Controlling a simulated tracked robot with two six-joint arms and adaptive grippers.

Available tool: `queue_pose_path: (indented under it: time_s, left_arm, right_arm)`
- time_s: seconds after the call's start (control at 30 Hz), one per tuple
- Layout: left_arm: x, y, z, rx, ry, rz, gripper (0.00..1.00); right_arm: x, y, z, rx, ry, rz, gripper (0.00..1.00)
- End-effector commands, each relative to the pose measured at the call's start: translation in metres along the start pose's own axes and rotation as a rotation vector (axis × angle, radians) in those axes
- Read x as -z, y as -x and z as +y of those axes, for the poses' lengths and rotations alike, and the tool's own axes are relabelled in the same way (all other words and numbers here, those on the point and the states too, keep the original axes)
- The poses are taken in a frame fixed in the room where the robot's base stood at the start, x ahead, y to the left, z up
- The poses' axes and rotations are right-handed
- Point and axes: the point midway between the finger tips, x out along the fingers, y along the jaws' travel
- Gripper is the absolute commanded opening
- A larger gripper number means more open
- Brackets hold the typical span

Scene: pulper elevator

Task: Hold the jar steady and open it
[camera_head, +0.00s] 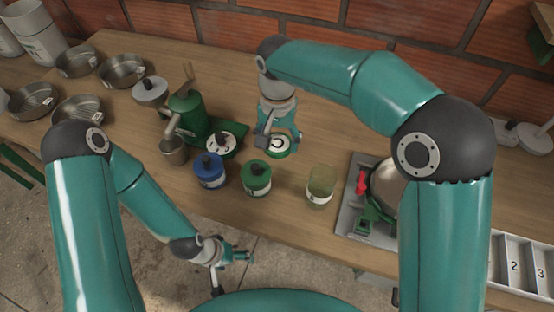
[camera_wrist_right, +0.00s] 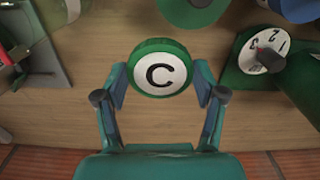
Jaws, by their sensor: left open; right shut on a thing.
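A round green-rimmed lid (camera_wrist_right: 160,70) with a white face and a black C sits between the fingers of my right gripper (camera_wrist_right: 160,82). The lid also shows in the head view (camera_head: 279,149), with my right gripper (camera_head: 279,138) closed on it. No jar body shows beneath the lid. A see-through, yellowish jar (camera_head: 321,186) with a pale label stands upright near the table's front edge, apart from both grippers, with no lid visible on it. My left gripper (camera_head: 241,257) is open and empty, low in front of the table edge.
A green jar (camera_head: 256,180) and a blue jar (camera_head: 209,172), both with dark knobs, stand left of the see-through jar. A green machine with a dial (camera_head: 190,115) stands behind them. A grey tray with a metal bowl (camera_head: 352,205) is at right. Pans (camera_head: 122,71) sit far left.

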Motion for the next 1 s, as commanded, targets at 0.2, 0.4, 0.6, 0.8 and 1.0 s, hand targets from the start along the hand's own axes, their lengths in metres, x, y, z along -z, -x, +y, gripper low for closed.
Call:
queue_pose_path:
  time_s: [0.2, 0.4, 0.6, 0.8, 1.0]
  left_arm:
    - [0.0, 0.0, 0.0, 0.0, 0.0, 0.0, 0.84]
    - [0.0, 0.0, 0.0, 0.0, 0.0, 0.001, 0.84]
    - [0.0, 0.001, 0.001, 0.0, 0.0, 0.001, 0.84]
    - [0.0, 0.001, 0.0, 0.0, 0.0, 0.001, 0.84]
    - [0.0, -0.001, 0.0, 0.0, 0.0, 0.001, 0.84]
  right_arm:
    - [0.0, -0.035, 0.0, -0.001, 0.002, 0.0, 0.28]
    - [-0.001, -0.05, 0.0, -0.002, 0.002, -0.002, 0.28]
    - [0.0, -0.078, 0.0, -0.002, 0.002, -0.001, 0.28]
    - [0.0, -0.083, -0.001, 0.0, 0.002, 0.001, 0.28]
    - [0.0, -0.085, -0.001, 0.0, 0.002, 0.001, 0.28]
